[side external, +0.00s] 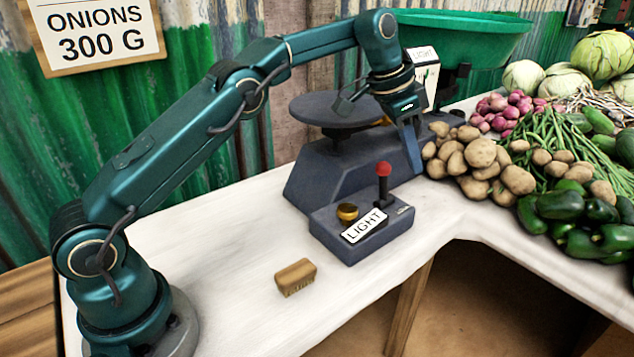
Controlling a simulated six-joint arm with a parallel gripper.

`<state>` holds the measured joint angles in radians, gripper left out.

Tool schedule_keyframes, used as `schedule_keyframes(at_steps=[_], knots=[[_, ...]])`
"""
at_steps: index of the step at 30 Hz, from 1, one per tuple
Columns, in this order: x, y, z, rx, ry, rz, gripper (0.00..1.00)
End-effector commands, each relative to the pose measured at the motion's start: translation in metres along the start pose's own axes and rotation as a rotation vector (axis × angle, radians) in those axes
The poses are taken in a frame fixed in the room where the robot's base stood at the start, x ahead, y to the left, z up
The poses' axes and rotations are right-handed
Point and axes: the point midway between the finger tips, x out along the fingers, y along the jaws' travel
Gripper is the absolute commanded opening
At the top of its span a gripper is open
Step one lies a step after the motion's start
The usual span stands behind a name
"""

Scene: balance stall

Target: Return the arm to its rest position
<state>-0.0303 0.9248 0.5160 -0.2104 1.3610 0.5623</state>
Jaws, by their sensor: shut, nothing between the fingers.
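My gripper (413,147) is shut and empty. It points down in front of the grey balance scale (325,175), at its right side, above the control box (362,243) and close to the scale body; I cannot tell whether it touches. My teal arm reaches from its base at the lower left, up and across to the scale. The scale has a dark flat pan (330,108) on the left and a green bowl (470,35) on the right. The control box carries a red-knobbed lever (384,172), a brass knob (347,211) and a card reading LIGHT (364,226).
A small wooden brush (295,277) lies on the white counter (225,255), whose left and middle parts are mostly clear. Potatoes (482,153), onions (508,108), green beans (545,135), peppers (570,206) and cabbages (603,50) fill the right. A sign (97,32) reads ONIONS 300 G.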

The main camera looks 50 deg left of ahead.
Motion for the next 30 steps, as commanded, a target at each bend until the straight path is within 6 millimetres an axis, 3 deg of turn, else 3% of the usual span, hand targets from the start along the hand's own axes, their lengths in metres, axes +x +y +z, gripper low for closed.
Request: schedule_keyframes(at_steps=[5, 9, 14, 21, 25, 30], knots=[[-0.019, 0.001, -0.009, 0.011, 0.041, -0.022, 0.00], [-0.064, 0.008, -0.016, 0.028, 0.095, -0.056, 0.00], [-0.113, 0.023, -0.006, 0.020, 0.128, -0.091, 0.00], [-0.163, 0.050, 0.032, -0.044, 0.156, -0.138, 0.00], [-0.177, 0.065, 0.062, -0.092, 0.166, -0.161, 0.00], [-0.182, 0.085, 0.109, -0.164, 0.171, -0.187, 0.00]])
